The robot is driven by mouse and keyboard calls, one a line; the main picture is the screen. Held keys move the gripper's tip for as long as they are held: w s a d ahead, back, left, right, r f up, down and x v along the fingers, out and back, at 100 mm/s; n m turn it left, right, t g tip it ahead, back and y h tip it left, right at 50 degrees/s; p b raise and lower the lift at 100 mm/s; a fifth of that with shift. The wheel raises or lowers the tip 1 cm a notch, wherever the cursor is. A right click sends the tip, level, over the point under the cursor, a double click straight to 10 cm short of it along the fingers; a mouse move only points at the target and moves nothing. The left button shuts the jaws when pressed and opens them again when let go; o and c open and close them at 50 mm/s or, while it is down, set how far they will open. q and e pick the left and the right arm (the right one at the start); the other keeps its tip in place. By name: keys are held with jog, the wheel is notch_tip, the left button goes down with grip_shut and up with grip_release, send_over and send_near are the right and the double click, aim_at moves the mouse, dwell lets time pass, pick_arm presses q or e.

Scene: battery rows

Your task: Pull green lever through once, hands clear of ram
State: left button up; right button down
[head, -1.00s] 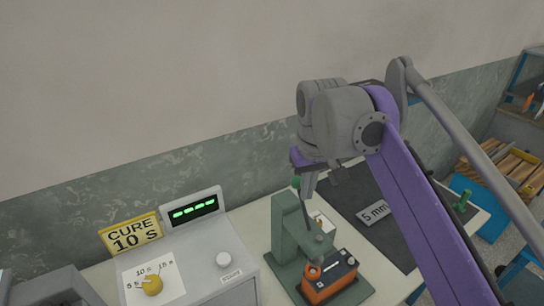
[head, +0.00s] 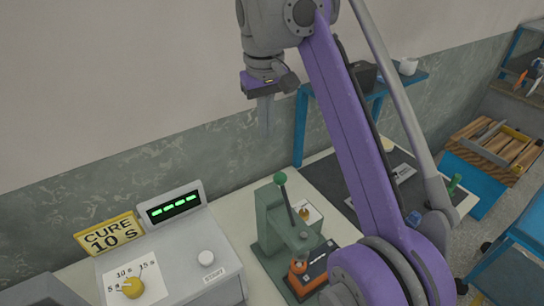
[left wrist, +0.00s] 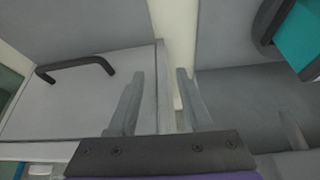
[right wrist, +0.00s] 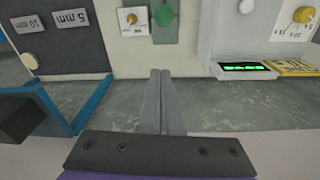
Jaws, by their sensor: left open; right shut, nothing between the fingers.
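The green lever knob (head: 280,178) tops a thin dark rod on the green press (head: 262,212). The rod stands nearly upright, leaning slightly left. An orange and black battery (head: 318,262) sits at the front of the press; my arm hides part of it. My right gripper (head: 265,115) is shut and empty, in the air above and behind the lever, apart from it. In the right wrist view the shut fingers (right wrist: 161,100) show well clear of the green knob (right wrist: 164,15). My left gripper (left wrist: 158,95) is open and empty beside grey panels, outside the head view.
A grey control box (head: 190,265) with a yellow dial and a lit green display (head: 173,206) stands left of the press. A "CURE 10 S" sign (head: 108,233) is beside it. A dark mat (head: 330,178) lies right, and a blue shelf frame (head: 301,125) stands behind.

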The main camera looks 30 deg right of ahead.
pick_arm(q)
jog(key=f+b, duration=0.1)
jog(key=s+f+b, duration=0.1)
jog(key=f, duration=0.1)
jog(key=shift+f+b, duration=0.1)
jog(key=shift+b, duration=0.2)
pick_arm(e)
jog(key=f, duration=0.9)
jog(key=shift+w+d+f, duration=0.2)
pick_arm(q)
jog(key=shift+w, duration=0.1)
pick_arm(e)
jog(key=s, duration=0.2)
jog(key=shift+s+a+r, duration=0.1)
jog(key=shift+s+r, duration=0.05)
jog(key=shift+s, duration=0.15)
jog(key=shift+s+r, duration=0.15)
jog(key=shift+s, duration=0.4)
